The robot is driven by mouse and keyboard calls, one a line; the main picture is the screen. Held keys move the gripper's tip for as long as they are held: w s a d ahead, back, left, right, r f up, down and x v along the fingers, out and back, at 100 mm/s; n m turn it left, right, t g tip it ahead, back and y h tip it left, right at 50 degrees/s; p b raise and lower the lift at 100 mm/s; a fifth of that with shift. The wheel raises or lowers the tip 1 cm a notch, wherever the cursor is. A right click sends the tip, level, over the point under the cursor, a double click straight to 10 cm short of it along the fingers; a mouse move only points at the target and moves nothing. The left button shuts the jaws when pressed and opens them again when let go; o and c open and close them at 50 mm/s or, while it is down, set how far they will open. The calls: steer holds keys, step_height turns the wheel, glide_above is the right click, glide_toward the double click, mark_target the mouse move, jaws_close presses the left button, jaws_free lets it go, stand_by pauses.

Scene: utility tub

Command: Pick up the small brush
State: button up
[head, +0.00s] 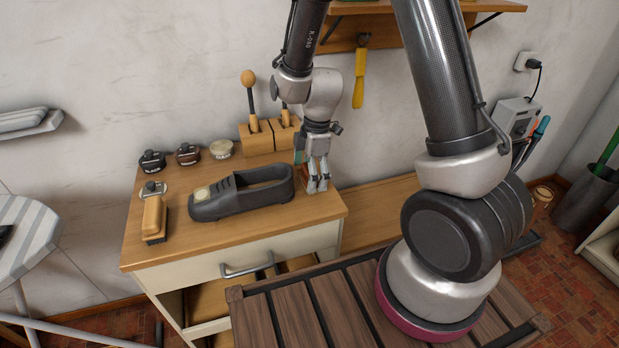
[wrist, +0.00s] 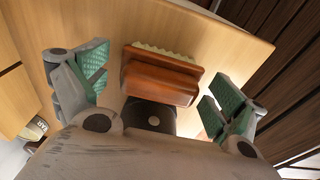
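A small reddish-brown wooden brush (wrist: 160,76) with pale bristles lies on the wooden cabinet top (wrist: 226,38) in the wrist view. My gripper (wrist: 156,92) is open, with its green-padded fingers apart on either side of the brush. I see no finger touching it. In the head view my gripper (head: 318,186) points down near the right end of the cabinet top (head: 219,225). The fingers mostly hide the small brush there. A larger tan brush (head: 154,217) with dark bristles lies at the left of the cabinet top.
A dark grey shoe (head: 240,193) lies just left of my gripper. Wooden holders (head: 257,139) with upright handled tools stand behind it. Several round tins (head: 188,154) line the back left. The cabinet's right edge is close to my gripper.

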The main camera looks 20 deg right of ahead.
steer(key=c, duration=0.8)
step_height(320, 180, up, 10)
steer(key=shift+c, duration=0.2)
steer(key=o, duration=0.5)
steer(key=shift+c, duration=1.3)
